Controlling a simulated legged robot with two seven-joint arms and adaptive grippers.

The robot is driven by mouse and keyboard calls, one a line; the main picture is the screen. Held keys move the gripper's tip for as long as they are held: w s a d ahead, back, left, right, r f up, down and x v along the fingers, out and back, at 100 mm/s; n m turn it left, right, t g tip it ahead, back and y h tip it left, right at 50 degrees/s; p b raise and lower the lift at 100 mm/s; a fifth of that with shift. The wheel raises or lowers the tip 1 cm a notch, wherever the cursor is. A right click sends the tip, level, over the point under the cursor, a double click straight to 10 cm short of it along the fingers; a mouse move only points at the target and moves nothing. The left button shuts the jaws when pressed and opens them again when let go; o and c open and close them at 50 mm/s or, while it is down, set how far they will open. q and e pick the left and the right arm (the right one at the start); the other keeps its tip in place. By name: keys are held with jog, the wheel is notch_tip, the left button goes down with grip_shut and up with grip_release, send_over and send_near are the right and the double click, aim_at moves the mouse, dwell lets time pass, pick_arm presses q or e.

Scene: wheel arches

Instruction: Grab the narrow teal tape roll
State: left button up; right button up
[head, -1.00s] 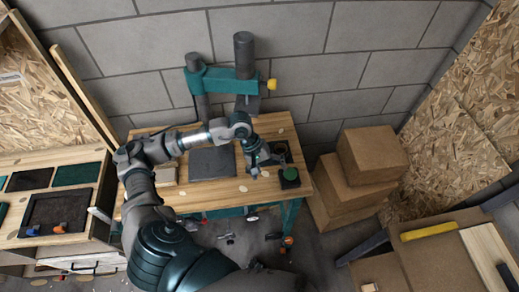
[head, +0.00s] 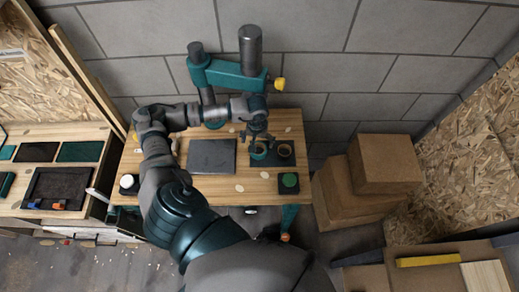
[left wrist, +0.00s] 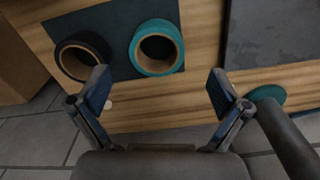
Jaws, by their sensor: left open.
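The teal tape roll (head: 258,153) lies flat on a dark mat at the right back of the wooden table. In the left wrist view it is the teal ring (left wrist: 134,46) with a brown core, right of a black tape roll (left wrist: 64,58). My left gripper (head: 258,139) is above the teal roll and partly covers it in the head view. In the left wrist view the gripper (left wrist: 165,93) is open, its fingers wide apart and nothing between them. The roll shows beyond the fingertips, apart from them. My right gripper is not in view.
A dark sheet (head: 212,156) lies left of the rolls. A green disc (head: 290,180) sits in front. Cardboard boxes (head: 385,165) stand right.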

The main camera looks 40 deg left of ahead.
aim_at(258, 152)
pick_arm(q)
jog(key=shift+a+f, duration=0.15)
jog(key=shift+f, duration=0.45)
jog(key=shift+a+f, duration=0.15)
jog(key=shift+f, duration=0.4)
jog(key=f, duration=0.3)
jog(key=d+f+p, duration=0.1)
jog(key=shift+w+f, duration=0.15)
jog(key=shift+w, duration=0.2)
jog(key=shift+a, duration=0.25)
jog(key=c, duration=1.2)
